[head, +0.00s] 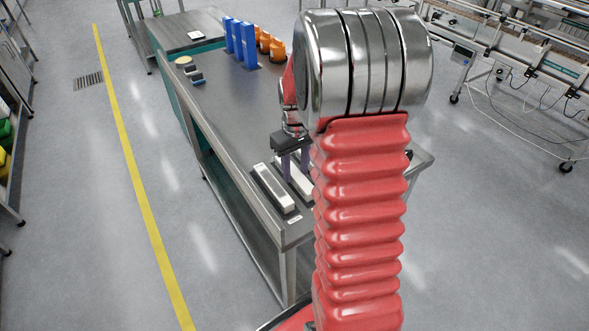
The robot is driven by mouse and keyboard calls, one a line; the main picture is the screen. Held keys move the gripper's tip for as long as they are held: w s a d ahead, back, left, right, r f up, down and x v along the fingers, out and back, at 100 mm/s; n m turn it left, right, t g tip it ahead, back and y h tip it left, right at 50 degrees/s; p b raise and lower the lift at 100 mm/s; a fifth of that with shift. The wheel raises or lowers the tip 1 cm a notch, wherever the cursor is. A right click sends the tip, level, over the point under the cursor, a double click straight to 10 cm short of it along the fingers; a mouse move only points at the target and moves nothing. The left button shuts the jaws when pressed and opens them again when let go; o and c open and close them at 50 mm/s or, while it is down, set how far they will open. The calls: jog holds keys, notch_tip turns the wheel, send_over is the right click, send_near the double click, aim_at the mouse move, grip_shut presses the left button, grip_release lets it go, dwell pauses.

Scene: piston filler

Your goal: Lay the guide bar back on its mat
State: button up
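My gripper (295,168) points down over the near end of the steel table, its dark purple fingers at a light-coloured bar (297,180). The fingers look a little apart, but I cannot tell whether they grip this bar or stand around it. My red arm hides the bar's right part and whatever lies under it. A second pale bar (271,186) lies on a dark mat (287,209) just left of the gripper. I cannot tell which bar is the guide bar.
The steel table (222,100) is clear in its middle. Blue upright blocks (240,42) and orange parts (271,45) stand at its far end. Small items (190,68) lie at the far left. A small white label (294,219) sits near the front edge. A conveyor (510,45) stands right.

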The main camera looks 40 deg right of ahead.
aim_at(295, 174)
jog(key=shift+o, duration=0.8)
jog(key=shift+r, duration=0.15)
notch_tip(295, 174, up, 12)
jog(key=shift+a, duration=0.1)
dwell(0.4)
